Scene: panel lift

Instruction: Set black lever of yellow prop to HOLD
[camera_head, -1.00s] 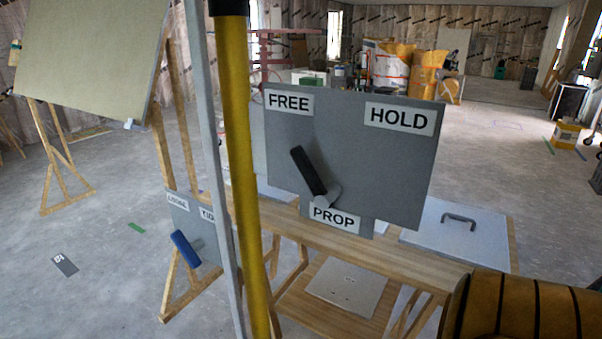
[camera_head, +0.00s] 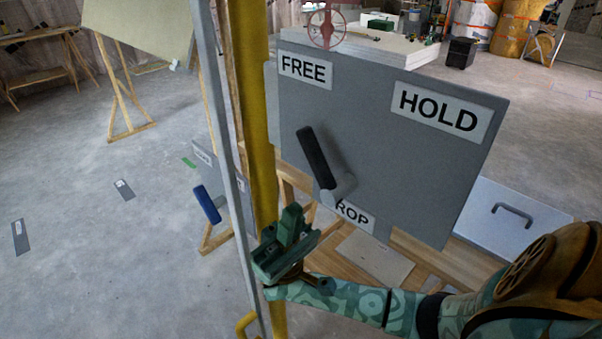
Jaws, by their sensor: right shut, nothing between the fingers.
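The yellow prop (camera_head: 254,110) is an upright yellow post. A grey panel (camera_head: 395,150) is beside it, with a FREE label (camera_head: 305,71) at upper left, a HOLD label (camera_head: 438,111) at upper right and a partly covered PROP label (camera_head: 354,217) below. The black lever (camera_head: 315,158) leans up and left from its pivot, toward FREE. My right gripper (camera_head: 291,222), green, is shut and empty. In the picture it is below and left of the lever's pivot, in front of the yellow post, apart from the lever. My left gripper is not in view.
A grey upright bar (camera_head: 226,150) runs left of the post. A blue lever (camera_head: 207,204) on a smaller grey panel is farther left. A grey lidded box with a handle (camera_head: 510,215) stands at right behind my right arm. A wooden bench runs behind the panel.

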